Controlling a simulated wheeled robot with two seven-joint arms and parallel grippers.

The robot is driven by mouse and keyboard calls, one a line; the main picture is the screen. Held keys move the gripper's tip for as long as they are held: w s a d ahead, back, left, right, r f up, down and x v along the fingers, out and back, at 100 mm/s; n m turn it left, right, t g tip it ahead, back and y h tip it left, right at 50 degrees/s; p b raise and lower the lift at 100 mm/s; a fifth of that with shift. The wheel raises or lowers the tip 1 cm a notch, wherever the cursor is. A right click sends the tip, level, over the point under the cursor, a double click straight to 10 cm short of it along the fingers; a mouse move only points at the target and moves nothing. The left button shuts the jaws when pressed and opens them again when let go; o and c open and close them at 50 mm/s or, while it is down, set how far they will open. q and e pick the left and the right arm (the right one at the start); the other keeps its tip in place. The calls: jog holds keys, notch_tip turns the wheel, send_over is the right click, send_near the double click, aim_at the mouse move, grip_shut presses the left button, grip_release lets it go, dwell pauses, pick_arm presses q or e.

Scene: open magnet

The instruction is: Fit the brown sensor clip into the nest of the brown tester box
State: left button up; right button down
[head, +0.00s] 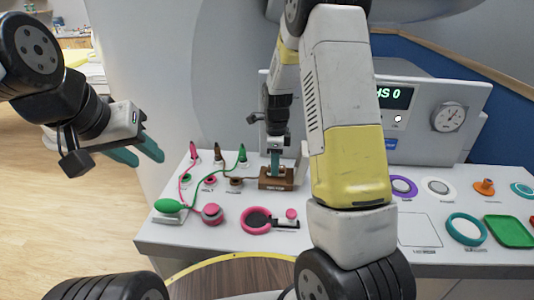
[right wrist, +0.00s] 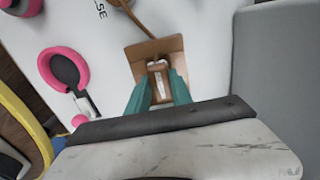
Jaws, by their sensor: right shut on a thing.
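The brown tester box (head: 268,184) stands on the white counter below my right gripper (head: 275,168). In the right wrist view the box (right wrist: 143,50) lies just beyond the teal fingertips (right wrist: 160,88). My right gripper is shut on the brown sensor clip (right wrist: 157,68), which shows a pale part between the fingers. The clip is at the nest of the box; I cannot tell whether it is seated. A brown cable (right wrist: 131,16) runs to the box area. My left gripper (head: 146,155) is open and empty, off the counter's left side.
Pink, brown and green plugs (head: 218,153) with cables stand left of the box. A console with a gauge (head: 448,116) stands behind. Coloured rings and a green tray (head: 510,231) lie right.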

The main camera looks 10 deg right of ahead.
jog(key=shift+f, duration=0.75)
jog(key=c, duration=1.1)
grip_release()
jog(key=shift+o, duration=0.2)
